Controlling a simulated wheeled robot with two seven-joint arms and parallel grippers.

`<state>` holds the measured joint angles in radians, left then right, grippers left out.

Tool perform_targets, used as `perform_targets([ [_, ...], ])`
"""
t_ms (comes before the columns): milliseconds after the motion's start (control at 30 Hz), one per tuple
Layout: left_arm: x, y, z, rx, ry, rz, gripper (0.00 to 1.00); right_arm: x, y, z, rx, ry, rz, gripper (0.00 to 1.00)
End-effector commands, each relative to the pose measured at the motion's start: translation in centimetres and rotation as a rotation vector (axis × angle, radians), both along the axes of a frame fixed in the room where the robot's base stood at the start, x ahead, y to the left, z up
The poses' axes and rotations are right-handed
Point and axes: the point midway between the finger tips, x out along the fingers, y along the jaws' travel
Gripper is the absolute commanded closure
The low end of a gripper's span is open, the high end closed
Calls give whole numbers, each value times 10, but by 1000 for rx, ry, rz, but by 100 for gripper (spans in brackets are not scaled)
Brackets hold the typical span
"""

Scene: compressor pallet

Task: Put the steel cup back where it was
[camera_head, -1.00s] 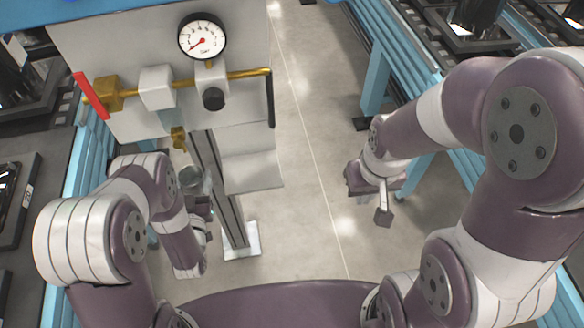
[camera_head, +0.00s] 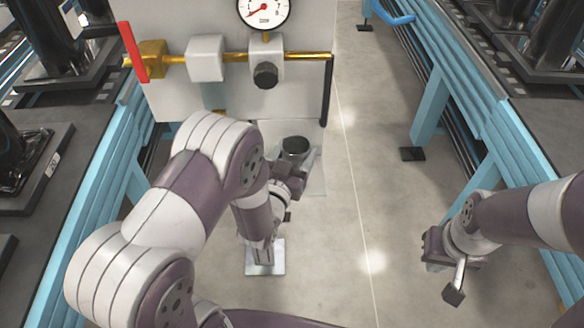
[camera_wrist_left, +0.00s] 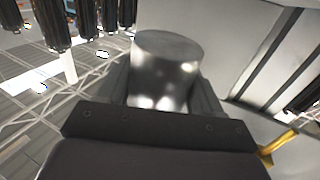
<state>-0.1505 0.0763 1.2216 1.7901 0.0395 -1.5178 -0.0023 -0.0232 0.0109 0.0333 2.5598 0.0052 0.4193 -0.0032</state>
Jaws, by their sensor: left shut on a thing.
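The steel cup (camera_head: 295,146) is in my left gripper (camera_head: 291,168), in front of the lower part of the white panel in the head view. Its dark round opening faces up toward the head camera. In the left wrist view the cup (camera_wrist_left: 167,70) shows as a shiny grey cylinder between the two dark fingers (camera_wrist_left: 165,92). A pale grey shelf (camera_head: 316,180) shows beside and below the cup; I cannot tell whether they touch. My right gripper (camera_head: 447,272) hangs empty over the floor at the right; its finger gap is unclear.
The panel (camera_head: 180,100) carries a brass pipe (camera_head: 308,57), a red lever (camera_head: 133,52) and a pressure gauge (camera_head: 264,10). Blue-framed conveyors (camera_head: 432,100) run on both sides.

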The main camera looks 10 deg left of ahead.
Motion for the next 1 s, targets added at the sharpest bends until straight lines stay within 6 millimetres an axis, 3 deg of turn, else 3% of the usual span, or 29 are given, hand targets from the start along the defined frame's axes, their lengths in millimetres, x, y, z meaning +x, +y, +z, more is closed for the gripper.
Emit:
perform_targets([
  [300, 2, 8, -45, -1, 0, -2, 70, 0, 0, -12, 0, 0, 0, 100],
  [700, 2, 8, -50, -1, -2, -2, 70, 0, 0, -16, 0, 0, 0, 100],
  [733, 2, 8, -49, -1, -1, -2, 25, 0, 0, -14, 0, 0, 0, 100],
  [767, 2, 8, -48, -1, -1, -2, 15, 0, 0, -14, 0, 0, 0, 100],
  [800, 2, 8, -48, -1, -1, -2, 9, 0, 0, -14, 0, 0, 0, 100],
  [1000, 2, 8, -48, 0, -1, -1, 9, 0, 0, -14, 0, 0, 0, 100],
])
